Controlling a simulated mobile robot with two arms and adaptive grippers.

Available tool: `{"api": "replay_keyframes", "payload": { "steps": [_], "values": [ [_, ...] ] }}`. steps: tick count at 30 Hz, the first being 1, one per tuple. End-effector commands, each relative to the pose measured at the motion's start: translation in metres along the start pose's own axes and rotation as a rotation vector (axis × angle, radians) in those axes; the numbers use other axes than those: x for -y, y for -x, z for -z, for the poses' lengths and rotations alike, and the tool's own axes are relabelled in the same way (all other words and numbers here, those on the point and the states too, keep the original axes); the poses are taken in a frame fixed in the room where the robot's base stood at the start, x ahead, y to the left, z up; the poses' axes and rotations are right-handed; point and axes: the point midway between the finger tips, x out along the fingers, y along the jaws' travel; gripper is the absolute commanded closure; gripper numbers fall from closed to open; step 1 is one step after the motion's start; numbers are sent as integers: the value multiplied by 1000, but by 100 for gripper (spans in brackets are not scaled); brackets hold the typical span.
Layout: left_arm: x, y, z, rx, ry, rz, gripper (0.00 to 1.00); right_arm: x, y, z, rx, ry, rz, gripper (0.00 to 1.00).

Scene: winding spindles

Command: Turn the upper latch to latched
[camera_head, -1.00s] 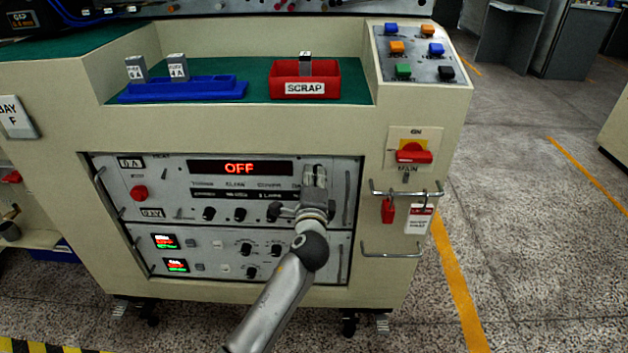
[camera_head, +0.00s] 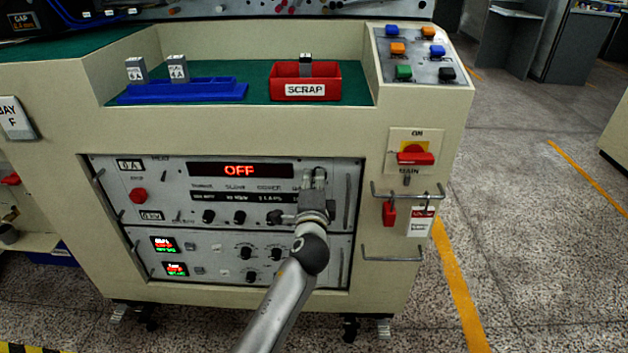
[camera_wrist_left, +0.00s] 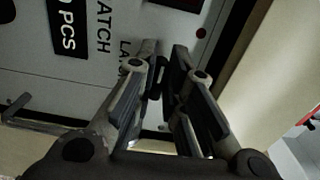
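My left gripper (camera_head: 315,176) is in front of the right end of the upper grey panel (camera_head: 260,181), which has a red "OFF" display (camera_head: 240,170). In the left wrist view its two fingers (camera_wrist_left: 162,58) point at the panel face with a gap between them. A small dark part (camera_wrist_left: 154,78) shows in that gap; it may be the upper latch, but I cannot tell for sure, nor whether the fingers touch it. The gripper hides this area in the head view. My right gripper is not in view.
A lower panel (camera_head: 215,259) with knobs and small displays sits beneath. Right of the panels are a red main switch (camera_head: 414,156), metal rails, a red padlock (camera_head: 389,214) and a tag. A red scrap bin (camera_head: 290,84) and blue tray (camera_head: 190,91) are on the ledge above.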

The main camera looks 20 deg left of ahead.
Motion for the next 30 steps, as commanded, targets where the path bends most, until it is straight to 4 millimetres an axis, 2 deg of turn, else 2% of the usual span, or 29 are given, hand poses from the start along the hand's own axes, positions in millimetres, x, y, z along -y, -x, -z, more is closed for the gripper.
{"api": "replay_keyframes", "payload": {
  "steps": [1, 4, 13, 17, 20, 30],
  "values": [
    [-1, 0, 0, 1, 0, -2, 80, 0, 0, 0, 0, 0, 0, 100],
    [-1, 0, 0, 1, -1, -1, 68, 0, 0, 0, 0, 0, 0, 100],
    [0, 0, 0, 0, -2, 0, 68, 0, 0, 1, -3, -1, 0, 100],
    [-1, 8, 0, -1, -3, 0, 68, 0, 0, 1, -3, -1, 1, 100],
    [-1, 21, 0, -2, -2, -1, 68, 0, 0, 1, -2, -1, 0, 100],
    [-2, 89, 0, -1, 0, -3, 68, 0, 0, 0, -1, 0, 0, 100]
  ]
}}
